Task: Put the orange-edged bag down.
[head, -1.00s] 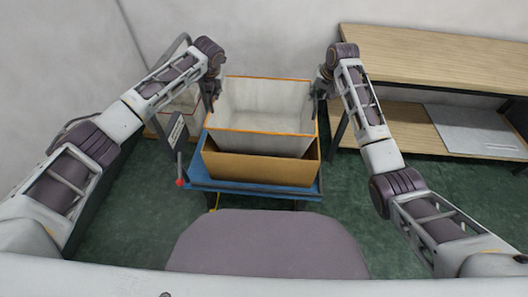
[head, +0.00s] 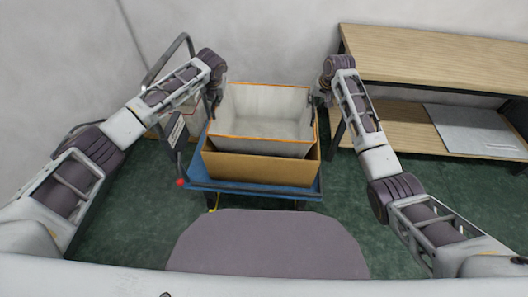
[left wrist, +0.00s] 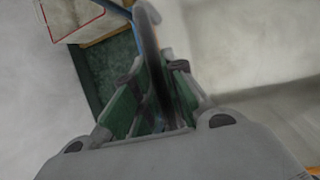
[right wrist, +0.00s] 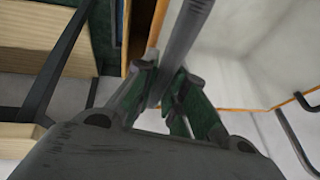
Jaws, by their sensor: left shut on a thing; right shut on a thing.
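The orange-edged bag (head: 262,146) is white, open-topped and upright. Its lower part is hidden behind the front wall of a brown cardboard box (head: 258,170), and it appears partly inside it; I cannot tell whether it touches the bottom. My left gripper (head: 214,101) is at the bag's left side, and in the left wrist view (left wrist: 155,95) its fingers are shut on a grey handle. My right gripper (head: 322,96) is at the right side, and in the right wrist view (right wrist: 163,92) it is shut on another grey handle.
The box stands on a blue cart (head: 198,182) with a grey upright handle on its left. A wooden shelf (head: 430,65) is at the right, with a grey panel (head: 470,130) on its lower board. Another pale container (head: 186,112) is behind my left arm. Green floor is clear around the cart.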

